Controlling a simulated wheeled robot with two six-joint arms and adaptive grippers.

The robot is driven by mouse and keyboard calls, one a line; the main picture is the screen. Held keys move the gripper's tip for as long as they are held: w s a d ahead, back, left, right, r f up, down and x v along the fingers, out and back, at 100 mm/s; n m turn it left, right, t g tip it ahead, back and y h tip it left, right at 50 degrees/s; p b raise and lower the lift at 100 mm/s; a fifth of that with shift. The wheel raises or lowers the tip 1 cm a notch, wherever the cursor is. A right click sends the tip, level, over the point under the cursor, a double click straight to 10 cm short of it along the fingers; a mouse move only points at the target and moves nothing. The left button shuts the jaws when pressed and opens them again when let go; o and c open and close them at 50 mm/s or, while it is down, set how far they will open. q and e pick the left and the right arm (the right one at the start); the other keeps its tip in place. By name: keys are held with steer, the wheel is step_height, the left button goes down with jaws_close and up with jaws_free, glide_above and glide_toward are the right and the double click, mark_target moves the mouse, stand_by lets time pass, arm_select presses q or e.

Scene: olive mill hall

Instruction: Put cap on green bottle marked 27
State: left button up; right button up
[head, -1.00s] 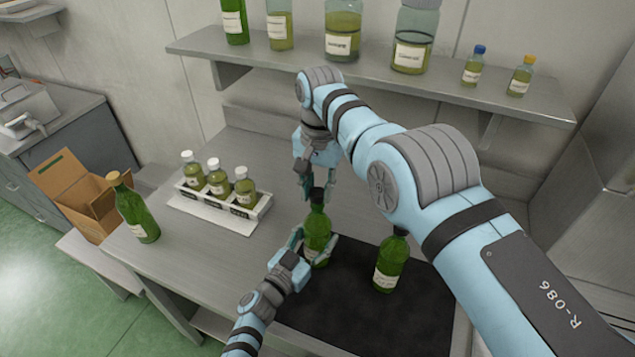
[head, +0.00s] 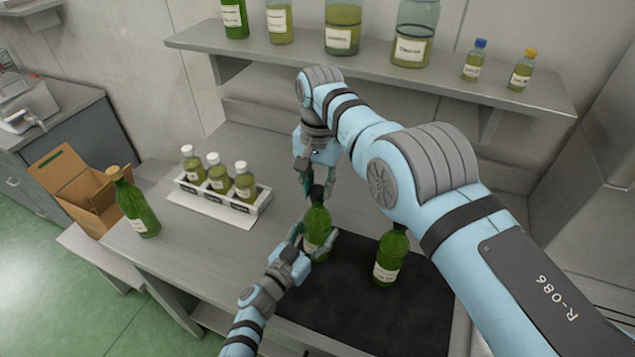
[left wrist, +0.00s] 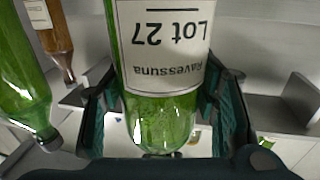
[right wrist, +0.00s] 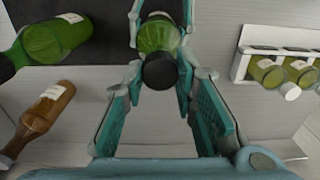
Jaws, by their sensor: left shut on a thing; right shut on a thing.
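The green bottle marked Lot 27 (left wrist: 165,85) stands upright at the back left of the black mat; it also shows in the head view (head: 317,230). My left gripper (head: 316,242) is shut around its body, one finger on each side. A black cap (right wrist: 159,71) sits at the bottle's mouth; it also shows in the head view (head: 317,193). My right gripper (right wrist: 160,85) reaches down from above and is shut on the cap. The cap lines up with the neck, but I cannot tell if it is fully seated. The cap hides the mouth.
Another green bottle (head: 390,258) with a black cap stands on the mat (head: 350,310), close right. A brown bottle (right wrist: 48,108) is near it in the right wrist view. A white rack (head: 225,198) of small bottles and a corked green bottle (head: 137,205) stand left. A shelf (head: 370,66) runs above.

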arm_select(q)
jaws_close()
arm_select(e)
steer(key=shift+f, duration=0.1)
steer(key=m, duration=0.6)
steer(key=shift+w+m, duration=0.1)
steer(key=shift+m, duration=0.3)
arm_select(q)
steer(key=shift+f, duration=0.1)
arm_select(e)
steer(key=o, duration=0.7)
step_height(320, 180, up, 5)
steer(key=shift+f, duration=0.2)
steer(key=o, duration=0.6)
arm_select(q)
steer(key=o, duration=1.8)
jaws_free()
arm_select(e)
steer(key=shift+f, duration=0.1)
